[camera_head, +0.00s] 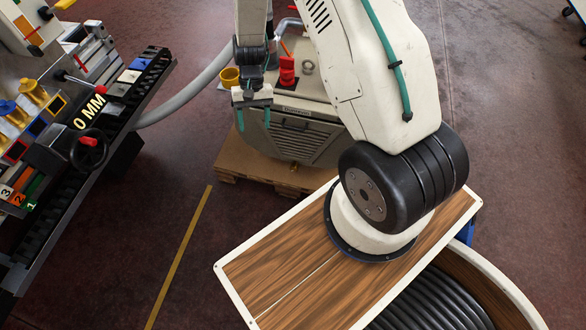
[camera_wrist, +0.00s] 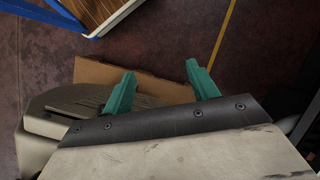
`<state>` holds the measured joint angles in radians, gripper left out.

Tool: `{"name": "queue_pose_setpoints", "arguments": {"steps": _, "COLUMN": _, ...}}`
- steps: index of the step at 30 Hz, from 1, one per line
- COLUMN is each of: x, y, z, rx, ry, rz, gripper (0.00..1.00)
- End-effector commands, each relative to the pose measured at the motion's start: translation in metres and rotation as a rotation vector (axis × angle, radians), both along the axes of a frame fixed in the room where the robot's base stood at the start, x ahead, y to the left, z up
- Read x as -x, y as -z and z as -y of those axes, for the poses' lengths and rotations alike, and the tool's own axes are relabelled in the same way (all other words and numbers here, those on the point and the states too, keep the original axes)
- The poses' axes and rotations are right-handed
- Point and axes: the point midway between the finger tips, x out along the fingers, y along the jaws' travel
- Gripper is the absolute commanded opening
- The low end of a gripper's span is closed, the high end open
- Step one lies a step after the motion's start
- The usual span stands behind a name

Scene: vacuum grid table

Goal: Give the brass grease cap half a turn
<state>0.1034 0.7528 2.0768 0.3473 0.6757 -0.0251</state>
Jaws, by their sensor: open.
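My gripper (camera_head: 254,122) hangs in front of the beige pump unit (camera_head: 312,138), near its upper left corner. Its two teal fingers are apart and empty. In the wrist view the open gripper (camera_wrist: 160,71) points down past the unit towards the pallet and floor. I cannot make out the grease cap for certain. A yellow, brass-like cup (camera_head: 229,77) shows just behind and left of the gripper. A small brass-coloured piece (camera_head: 294,167) sits low on the unit's front. Neither is between the fingers.
A red fitting (camera_head: 287,70) and a pale ring (camera_head: 308,66) are on top of the unit, which stands on a brown pallet (camera_head: 240,160). Floor between is clear.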

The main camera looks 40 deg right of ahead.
Motion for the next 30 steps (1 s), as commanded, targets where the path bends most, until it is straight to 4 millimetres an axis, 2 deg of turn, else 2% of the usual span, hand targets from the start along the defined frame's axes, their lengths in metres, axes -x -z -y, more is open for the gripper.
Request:
{"name": "queue_pose_setpoints", "arguments": {"steps": 1, "x": -0.002, "y": 0.034, "z": 0.002, "rx": 0.006, "ry": 0.029, "rz": -0.008, "gripper": 0.59}}
{"name": "queue_pose_setpoints", "arguments": {"steps": 8, "x": -0.007, "y": 0.179, "z": 0.016, "rx": 0.080, "ry": 0.171, "rz": 0.027, "gripper": 0.59}}
{"name": "queue_pose_setpoints", "arguments": {"steps": 9, "x": -0.004, "y": 0.205, "z": 0.020, "rx": 0.100, "ry": 0.197, "rz": 0.037, "gripper": 0.59}}
{"name": "queue_pose_setpoints", "arguments": {"steps": 15, "x": 0.018, "y": 0.331, "z": 0.045, "rx": 0.242, "ry": 0.323, "rz": 0.112, "gripper": 0.59}}
{"name": "queue_pose_setpoints", "arguments": {"steps": 18, "x": 0.028, "y": 0.383, "z": 0.064, "rx": 0.338, "ry": 0.381, "rz": 0.175, "gripper": 0.59}}
{"name": "queue_pose_setpoints", "arguments": {"steps": 21, "x": 0.025, "y": 0.418, "z": 0.089, "rx": 0.456, "ry": 0.437, "rz": 0.270, "gripper": 0.59}}
{"name": "queue_pose_setpoints", "arguments": {"steps": 22, "x": 0.020, "y": 0.424, "z": 0.097, "rx": 0.491, "ry": 0.452, "rz": 0.305, "gripper": 0.59}}
{"name": "queue_pose_setpoints", "arguments": {"steps": 27, "x": -0.009, "y": 0.422, "z": 0.130, "rx": 0.625, "ry": 0.497, "rz": 0.445, "gripper": 0.59}}
{"name": "queue_pose_setpoints", "arguments": {"steps": 30, "x": -0.015, "y": 0.422, "z": 0.138, "rx": 0.654, "ry": 0.498, "rz": 0.474, "gripper": 0.59}}
